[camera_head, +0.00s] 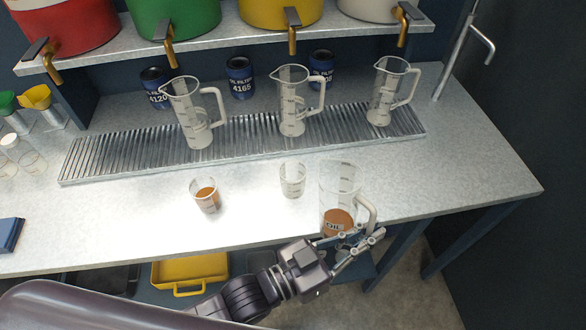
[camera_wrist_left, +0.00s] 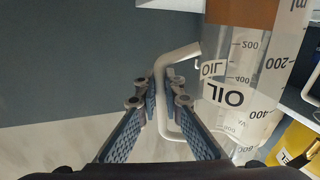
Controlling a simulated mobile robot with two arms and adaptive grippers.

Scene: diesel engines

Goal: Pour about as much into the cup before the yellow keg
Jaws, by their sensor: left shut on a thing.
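My left gripper (camera_head: 352,246) is shut on the handle of a clear oil jug (camera_head: 340,185) at the bench's front edge. The jug looks about upright, with brown oil low in it and an OIL label. In the left wrist view the gripper (camera_wrist_left: 160,95) has the pale handle between its fingers, and the jug (camera_wrist_left: 250,75) shows upside down. The yellow keg (camera_head: 280,12) stands on the shelf. A clear cup (camera_head: 292,180) stands before it and looks empty. Another cup (camera_head: 205,196), before the green keg (camera_head: 172,18), holds some brown oil. My right gripper is out of view.
Several clear jugs, one of them central (camera_head: 293,105), stand on the ribbed drip tray (camera_head: 240,135) under the brass taps. Blue oil filter cans (camera_head: 240,78) stand behind them. A blue object (camera_head: 9,234) lies at the left. The bench (camera_head: 460,180) is clear at the right.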

